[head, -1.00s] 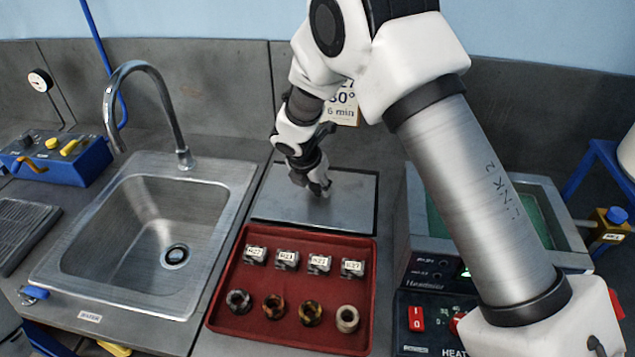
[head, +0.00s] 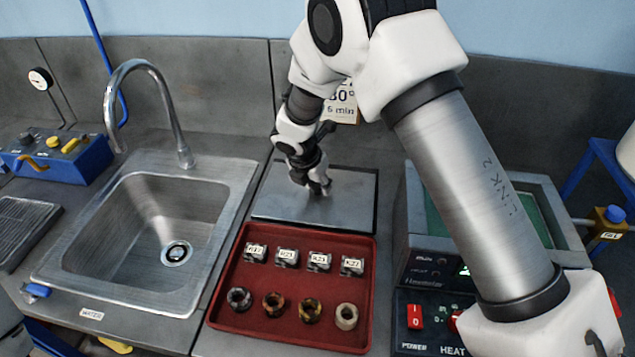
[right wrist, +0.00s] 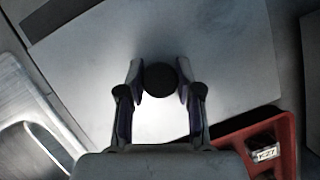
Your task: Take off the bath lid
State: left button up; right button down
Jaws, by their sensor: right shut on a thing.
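The bath lid (head: 352,208) is a flat grey metal plate lying behind the red tray, on a darker rectangle of the bench. Its round black knob (right wrist: 160,79) shows in the right wrist view. My right gripper (head: 320,189) is over the middle of the lid, shut on the knob, with one finger on each side. In the head view the fingers hide the knob. The heated bath (head: 419,250) stands at the right with its top open and green inside showing; my right arm covers part of it. My left gripper is not in view.
The red tray (head: 238,315) in front of the lid holds several labelled blocks and several rings. A sink (head: 130,205) with a tall tap (head: 160,95) is at the left. A blue-capped bottle (head: 607,228) stands at the far right. A sign (head: 343,103) is behind the arm.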

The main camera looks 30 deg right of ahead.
jog(key=shift+f, duration=0.4)
dwell(0.5)
jog(key=shift+c, duration=1.1)
grip_release()
jog(key=shift+r, duration=0.1)
notch_tip(320, 180, up, 7)
jog(key=p, duration=0.7)
